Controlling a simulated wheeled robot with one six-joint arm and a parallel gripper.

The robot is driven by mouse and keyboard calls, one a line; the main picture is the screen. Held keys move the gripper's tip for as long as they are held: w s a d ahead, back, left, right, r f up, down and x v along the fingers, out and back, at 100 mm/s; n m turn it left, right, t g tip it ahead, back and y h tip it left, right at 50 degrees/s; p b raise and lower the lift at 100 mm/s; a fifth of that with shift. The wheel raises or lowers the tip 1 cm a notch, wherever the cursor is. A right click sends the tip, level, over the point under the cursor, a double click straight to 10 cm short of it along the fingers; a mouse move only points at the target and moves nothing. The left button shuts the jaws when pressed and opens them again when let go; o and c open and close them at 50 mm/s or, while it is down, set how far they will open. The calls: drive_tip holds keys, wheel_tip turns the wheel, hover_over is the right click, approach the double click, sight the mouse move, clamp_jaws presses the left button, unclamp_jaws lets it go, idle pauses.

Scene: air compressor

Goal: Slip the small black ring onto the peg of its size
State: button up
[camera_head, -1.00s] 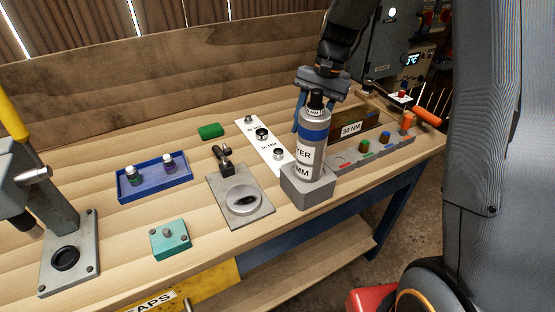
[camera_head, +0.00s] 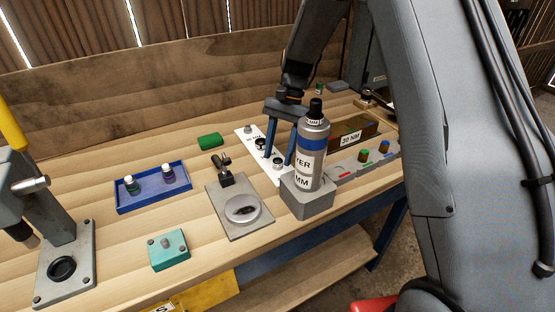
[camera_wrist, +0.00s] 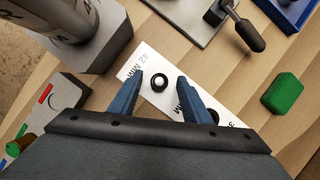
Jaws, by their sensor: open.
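A white strip (camera_head: 247,138) with printed size labels lies on the bench. It also shows in the wrist view (camera_wrist: 133,67). On its near end sits a small black ring (camera_wrist: 159,82) with a pale centre, also seen in the head view (camera_head: 278,163). A second dark ringed piece (camera_wrist: 213,115) is partly hidden by a finger in the wrist view; the head view shows it (camera_head: 261,144) farther back. My gripper (camera_wrist: 161,78) is open and empty, its blue fingers either side of the near ring. A teal block (camera_head: 169,252) carries a short grey peg (camera_head: 166,243); I cannot tell its size.
A tall labelled bottle (camera_head: 312,155) in a grey holder (camera_head: 308,197) stands close to the right of my gripper. A grey plate with a clamp (camera_head: 240,211), a green block (camera_head: 210,141) and a blue tray (camera_head: 150,201) lie left.

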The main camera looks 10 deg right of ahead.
drive_tip(key=shift+s+a+f, duration=0.1)
drive_tip(key=shift+f, duration=0.4)
clamp_jaws()
